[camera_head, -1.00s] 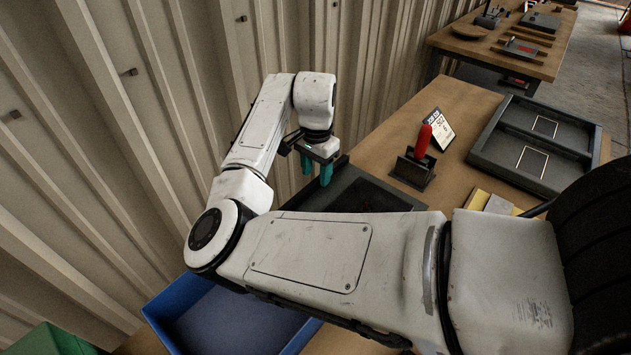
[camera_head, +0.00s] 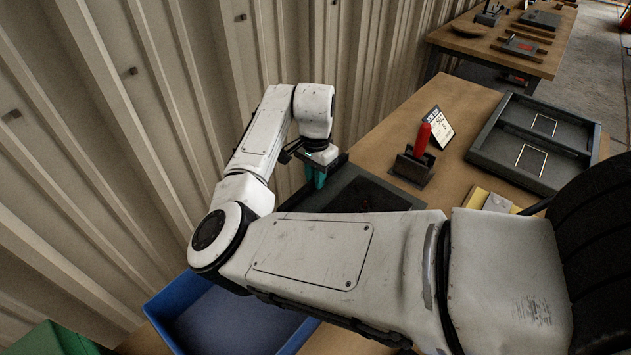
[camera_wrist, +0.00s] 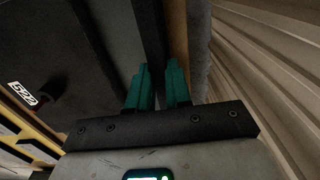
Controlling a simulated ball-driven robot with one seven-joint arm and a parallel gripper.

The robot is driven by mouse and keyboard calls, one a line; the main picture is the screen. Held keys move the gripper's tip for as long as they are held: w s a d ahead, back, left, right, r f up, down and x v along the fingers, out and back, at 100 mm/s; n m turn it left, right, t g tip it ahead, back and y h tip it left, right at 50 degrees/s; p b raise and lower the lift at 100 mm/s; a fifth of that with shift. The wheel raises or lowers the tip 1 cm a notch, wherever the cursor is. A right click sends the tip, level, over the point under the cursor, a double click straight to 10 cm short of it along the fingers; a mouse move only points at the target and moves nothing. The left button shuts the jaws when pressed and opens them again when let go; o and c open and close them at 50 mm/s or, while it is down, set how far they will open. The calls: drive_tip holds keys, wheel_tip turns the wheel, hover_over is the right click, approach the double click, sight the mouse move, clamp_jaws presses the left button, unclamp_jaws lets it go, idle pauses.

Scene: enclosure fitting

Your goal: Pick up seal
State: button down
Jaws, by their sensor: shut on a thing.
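My gripper (camera_head: 316,182) is low at the far-left side of the dark tray-like enclosure (camera_head: 365,195) on the workbench, partly hidden by my own arm in the head view. In the wrist view its teal fingers (camera_wrist: 159,75) stand on either side of a narrow black strip, which appears to be the seal (camera_wrist: 151,35), and are shut on it. The strip runs along the enclosure's edge and seems still down at that level. Its lower part is hidden between the fingers, and the seal cannot be made out in the head view.
A red-handled tool on a dark stand (camera_head: 413,168) and a job card (camera_head: 438,127) are on the workbench (camera_head: 468,104). A grey divided tray (camera_head: 485,153) lies to the right. A blue bin (camera_head: 168,337) is below. The corrugated wall (camera_head: 290,60) stands close behind my gripper.

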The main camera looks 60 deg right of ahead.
drive_tip(key=shift+r, duration=0.1)
idle(0.3)
drive_tip(key=shift+r, duration=0.6)
drive_tip(key=s+r+p, duration=0.6)
drive_tip(key=s+r, duration=0.8)
drive_tip(key=r, duration=0.4)
drive_tip(key=shift+r, duration=0.3)
drive_tip(key=shift+w, duration=0.1)
